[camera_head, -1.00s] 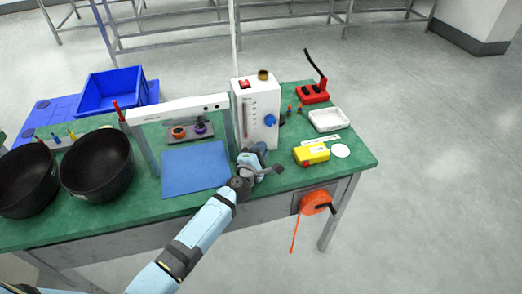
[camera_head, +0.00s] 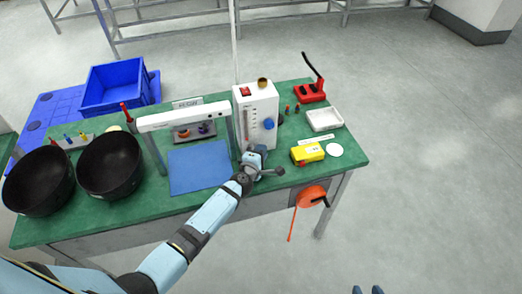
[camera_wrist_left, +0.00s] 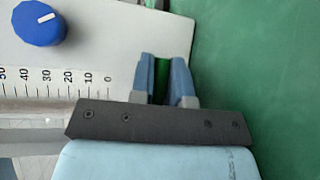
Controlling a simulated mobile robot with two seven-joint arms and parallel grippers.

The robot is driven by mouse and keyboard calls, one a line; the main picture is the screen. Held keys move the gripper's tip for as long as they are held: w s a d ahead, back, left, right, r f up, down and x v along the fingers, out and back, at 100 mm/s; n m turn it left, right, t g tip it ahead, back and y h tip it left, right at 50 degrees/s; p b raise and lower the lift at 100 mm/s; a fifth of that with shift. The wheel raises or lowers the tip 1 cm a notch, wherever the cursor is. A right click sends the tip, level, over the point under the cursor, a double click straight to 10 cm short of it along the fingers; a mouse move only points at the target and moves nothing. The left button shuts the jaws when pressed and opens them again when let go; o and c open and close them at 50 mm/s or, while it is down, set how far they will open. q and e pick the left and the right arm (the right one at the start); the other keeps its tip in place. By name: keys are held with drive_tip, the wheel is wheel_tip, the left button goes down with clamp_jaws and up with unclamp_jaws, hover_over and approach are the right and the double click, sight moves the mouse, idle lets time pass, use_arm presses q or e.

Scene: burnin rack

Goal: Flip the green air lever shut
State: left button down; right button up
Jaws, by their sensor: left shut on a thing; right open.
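The green air lever (camera_wrist_left: 162,78) shows as a narrow green strip between the fingers in the left wrist view, beside the white box's panel; most of it is hidden. My left gripper (camera_wrist_left: 167,72) is shut on it. In the head view, my left gripper (camera_head: 257,153) is at the lower front of the white box (camera_head: 262,100), and the lever cannot be made out there. My right gripper (camera_head: 367,290) shows only as two separated fingertips at the bottom edge, open and empty over the floor.
The box carries a blue knob (camera_head: 269,124) and a scale. A yellow device (camera_head: 308,154), white tray (camera_head: 325,119) and red-based lever tool (camera_head: 311,93) stand to the right. A blue mat (camera_head: 199,168) and two black bowls lie left. An orange crank (camera_head: 311,196) hangs at the front edge.

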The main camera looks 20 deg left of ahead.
use_arm(q)
drive_tip(key=c, duration=1.1)
unclamp_jaws()
drive_tip(key=shift+s+r, duration=0.1)
drive_tip(key=shift+s, duration=0.45)
drive_tip(key=s, duration=0.4)
drive_tip(key=s+r+p, duration=0.1)
drive_tip(key=s, duration=0.3)
drive_tip(key=s+a+r+p, duration=0.1)
drive_tip(key=s, duration=0.3)
drive_tip(key=shift+s, duration=0.25)
drive_tip(key=s+m+g, duration=0.1)
drive_tip(key=s+m, duration=0.6)
drive_tip(key=s+m+g+h+p, duration=0.1)
drive_tip(key=s+m+g, duration=0.1)
drive_tip(key=s+m, duration=0.5)
drive_tip(key=s+d+r+m+g+p, duration=0.1)
drive_tip(key=s+m+g, duration=0.1)
drive_tip(key=s+m, duration=0.5)
drive_tip(key=shift+h, duration=0.4)
